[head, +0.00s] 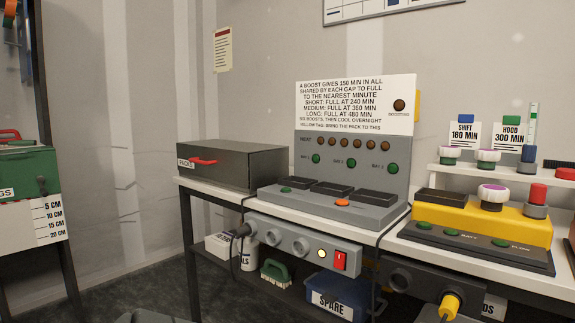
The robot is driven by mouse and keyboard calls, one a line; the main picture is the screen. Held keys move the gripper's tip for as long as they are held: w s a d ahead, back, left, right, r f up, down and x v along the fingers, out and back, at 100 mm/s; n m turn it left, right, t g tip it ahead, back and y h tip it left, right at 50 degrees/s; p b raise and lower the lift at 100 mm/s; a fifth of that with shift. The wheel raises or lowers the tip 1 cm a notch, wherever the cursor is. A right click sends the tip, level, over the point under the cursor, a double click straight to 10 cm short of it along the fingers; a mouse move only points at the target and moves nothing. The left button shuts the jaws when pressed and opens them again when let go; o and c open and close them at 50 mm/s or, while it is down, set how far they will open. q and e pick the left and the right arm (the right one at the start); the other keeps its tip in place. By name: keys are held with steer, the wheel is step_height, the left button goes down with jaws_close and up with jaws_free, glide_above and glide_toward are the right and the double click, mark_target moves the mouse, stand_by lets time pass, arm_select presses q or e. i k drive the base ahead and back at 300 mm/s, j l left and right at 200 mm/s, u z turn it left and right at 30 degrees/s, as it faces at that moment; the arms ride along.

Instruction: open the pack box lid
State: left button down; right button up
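A dark grey box (238,172) stands at the left end of the white bench, left of the charging station. Its lid (225,149) looks shut and flat. A red handle (203,162) sits on its front face, beside a small white label (185,162) that seems to read "PACK", partly covered. The inside of the box is hidden. Neither of my grippers is in view.
The grey charging station (330,195) with a tall sign (353,110) stands close right of the box. A yellow unit (480,220) is farther right. A green case (25,172) stands at far left. Open floor lies between it and the bench (222,190).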

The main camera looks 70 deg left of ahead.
mark_target(224, 161)
steer(key=u, duration=2.8)
steer(key=i+j, duration=0.35)
steer(key=i, duration=0.2)
steer(key=i+j, duration=0.35)
steer(key=i, duration=0.2)
steer(key=i+j, duration=0.3)
steer(key=i, duration=0.2)
